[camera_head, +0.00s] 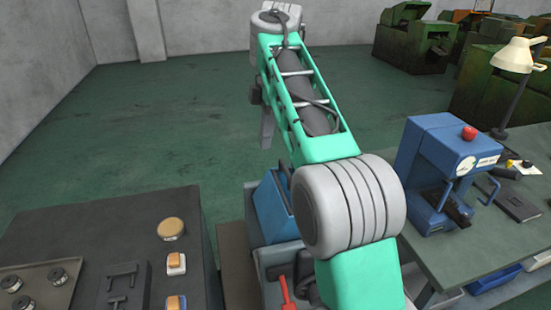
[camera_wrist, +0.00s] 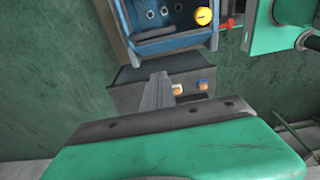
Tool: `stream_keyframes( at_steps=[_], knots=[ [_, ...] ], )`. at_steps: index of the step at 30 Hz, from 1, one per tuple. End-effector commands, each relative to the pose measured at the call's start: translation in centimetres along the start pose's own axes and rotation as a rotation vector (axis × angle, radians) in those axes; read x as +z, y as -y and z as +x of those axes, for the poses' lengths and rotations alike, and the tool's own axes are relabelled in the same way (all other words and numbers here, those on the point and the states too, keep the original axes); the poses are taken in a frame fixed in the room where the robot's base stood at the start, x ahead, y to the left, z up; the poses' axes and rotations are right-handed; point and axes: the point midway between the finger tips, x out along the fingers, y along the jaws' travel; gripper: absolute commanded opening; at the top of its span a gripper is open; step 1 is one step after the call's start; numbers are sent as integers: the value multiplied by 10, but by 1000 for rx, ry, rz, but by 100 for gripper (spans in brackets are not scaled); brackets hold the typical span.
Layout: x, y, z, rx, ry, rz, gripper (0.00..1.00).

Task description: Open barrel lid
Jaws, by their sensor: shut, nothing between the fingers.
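My gripper (camera_head: 267,140) hangs at the far end of my raised teal arm in the head view, with its grey fingers pointing down over open floor. In the wrist view my gripper (camera_wrist: 160,78) shows as two grey fingers closed side by side, holding nothing. No barrel or lid can be clearly made out in either view, and my arm hides the middle of the head view. The fingers appear apart from everything around them.
A dark console (camera_head: 130,240) with a tan knob (camera_head: 171,228) and orange-white switches stands at left. A blue open box (camera_head: 272,208) is partly behind my arm. A blue machine (camera_head: 440,165) and a lamp (camera_head: 517,60) stand on the right table. Floor is clear at upper left.

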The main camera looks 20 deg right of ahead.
Motion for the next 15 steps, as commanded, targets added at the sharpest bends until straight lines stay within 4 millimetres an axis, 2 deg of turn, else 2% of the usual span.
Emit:
stream_keyframes(
  at_steps=[12, 13, 14, 15],
  knots=[
    [2, 1, 94, -4, 2, 4, 0],
    [4, 1, 94, -2, 2, 5, 0],
    [11, 0, 82, 0, 2, 9, 0],
    [18, 1, 78, -1, 2, 10, 0]
  ],
)
